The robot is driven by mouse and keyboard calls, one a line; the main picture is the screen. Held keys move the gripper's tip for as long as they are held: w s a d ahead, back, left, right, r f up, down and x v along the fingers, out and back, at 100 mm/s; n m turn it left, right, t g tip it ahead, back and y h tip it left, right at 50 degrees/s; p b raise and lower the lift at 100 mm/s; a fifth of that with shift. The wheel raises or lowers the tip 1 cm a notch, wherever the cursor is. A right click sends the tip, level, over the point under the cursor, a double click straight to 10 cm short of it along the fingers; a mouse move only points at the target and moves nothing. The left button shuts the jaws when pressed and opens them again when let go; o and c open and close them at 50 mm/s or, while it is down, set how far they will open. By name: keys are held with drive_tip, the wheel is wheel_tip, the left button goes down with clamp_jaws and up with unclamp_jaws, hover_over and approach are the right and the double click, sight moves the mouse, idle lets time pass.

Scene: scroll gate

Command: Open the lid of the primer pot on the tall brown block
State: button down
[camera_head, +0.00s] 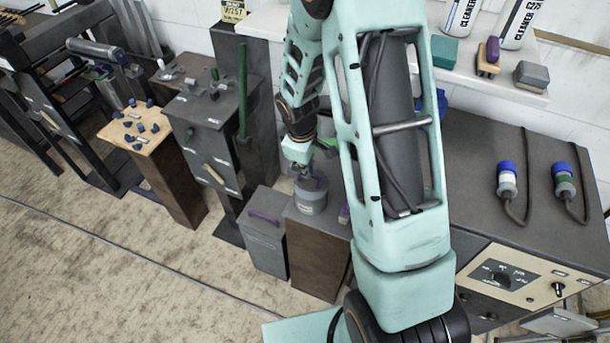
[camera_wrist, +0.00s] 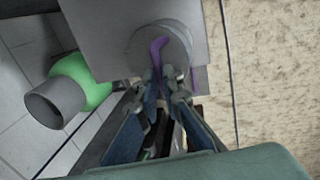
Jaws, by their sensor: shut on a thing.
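The primer pot (camera_head: 311,203) is a round grey pot on top of the tall brown block (camera_head: 317,262). In the wrist view the pot's grey lid (camera_wrist: 178,42) shows from above, with a bent purple handle (camera_wrist: 155,50) across it. My gripper (camera_head: 304,172) is at the top of the pot. In the wrist view my gripper (camera_wrist: 161,80) is shut on the near end of the purple handle, which runs between its dark fingertips. The lid appears to sit on the pot. The fingers hide part of the rim.
A grey box (camera_head: 264,240) with a purple handle stands left of the block. A grey cabinet (camera_head: 213,120) and a wooden-topped block (camera_head: 140,128) stand farther left. A bench (camera_head: 480,160) with two connectors is at right. The floor in front is clear.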

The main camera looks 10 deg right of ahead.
drive_tip(key=shift+w+d+r, duration=0.4)
drive_tip(key=shift+w+d, duration=0.15)
drive_tip(key=shift+w, duration=0.05)
drive_tip(key=shift+w+d+r, duration=0.35)
drive_tip(key=shift+w+d, duration=0.2)
drive_tip(key=shift+w, duration=0.05)
drive_tip(key=shift+w+d, duration=0.55)
drive_tip(key=shift+w, duration=0.05)
drive_tip(key=c, duration=2.7)
unclamp_jaws()
drive_tip(key=o, duration=0.5)
drive_tip(key=shift+s+a+f, duration=0.1)
drive_tip(key=shift+s, duration=0.05)
drive_tip(key=shift+o, duration=0.8)
drive_tip(key=shift+w+f, duration=0.2)
drive_tip(key=shift+w, duration=0.05)
drive_tip(key=shift+r, duration=0.15)
